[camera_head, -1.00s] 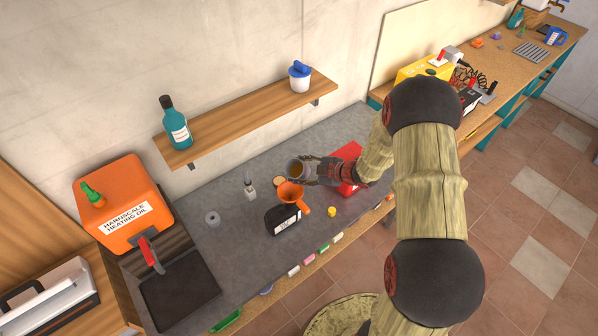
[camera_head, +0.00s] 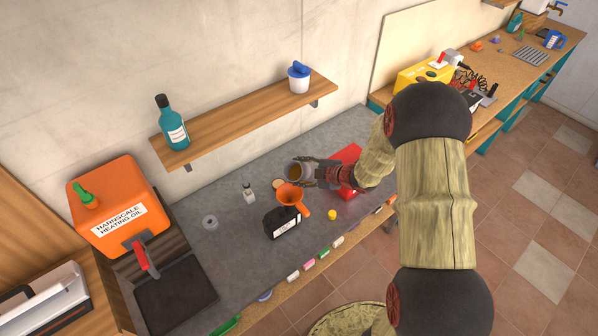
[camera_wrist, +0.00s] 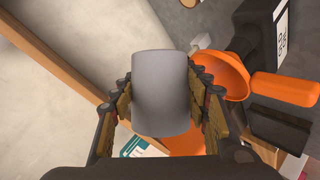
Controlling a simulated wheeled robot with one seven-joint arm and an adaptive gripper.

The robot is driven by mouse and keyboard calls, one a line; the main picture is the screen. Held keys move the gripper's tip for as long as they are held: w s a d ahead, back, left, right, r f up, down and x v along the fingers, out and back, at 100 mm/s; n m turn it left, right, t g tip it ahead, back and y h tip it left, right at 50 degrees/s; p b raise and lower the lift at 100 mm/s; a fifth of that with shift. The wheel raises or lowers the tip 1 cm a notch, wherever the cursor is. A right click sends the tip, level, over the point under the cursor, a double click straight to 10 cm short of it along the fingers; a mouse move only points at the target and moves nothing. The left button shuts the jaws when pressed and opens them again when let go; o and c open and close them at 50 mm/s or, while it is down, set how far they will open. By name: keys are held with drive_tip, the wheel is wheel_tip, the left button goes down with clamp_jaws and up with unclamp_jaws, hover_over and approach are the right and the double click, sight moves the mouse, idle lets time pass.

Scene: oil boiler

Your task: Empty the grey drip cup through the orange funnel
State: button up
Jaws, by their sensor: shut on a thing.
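The grey drip cup (camera_wrist: 160,95) is between the fingers of my gripper (camera_wrist: 162,110), which is shut on it. In the head view the cup (camera_head: 297,172) shows brownish liquid inside and is tilted with its mouth partly toward the camera. My gripper (camera_head: 322,174) holds it from the right. The orange funnel (camera_head: 291,196) sits in the neck of a black canister (camera_head: 283,222) with a white label. The cup is just behind the funnel and apart from it, as far as I can tell. The funnel also shows in the wrist view (camera_wrist: 225,78), right of the cup.
An orange heating oil tank (camera_head: 117,212) with a red lever stands left above a dark tray (camera_head: 175,300). A red box (camera_head: 345,160) lies behind my gripper. A small bottle (camera_head: 248,193), a metal ring (camera_head: 210,222) and a yellow cap (camera_head: 332,214) are on the grey counter.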

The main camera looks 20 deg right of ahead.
drive_tip(key=shift+f+n+b, duration=0.15)
drive_tip(key=shift+n+b, duration=0.15)
drive_tip(key=shift+b, duration=1.1)
drive_tip(key=shift+n+t+h+b, duration=0.4)
drive_tip(key=shift+h+b, duration=0.2)
drive_tip(key=shift+b, duration=0.85)
drive_tip(key=shift+f+n+t+b, duration=0.1)
drive_tip(key=shift+n+t+b, duration=0.2)
drive_tip(key=shift+b, duration=1.25)
drive_tip(key=shift+s+a+f+n+t+h+b, duration=0.15)
drive_tip(key=shift+n+t+h+b, duration=0.45)
drive_tip(key=shift+b, duration=3.5)
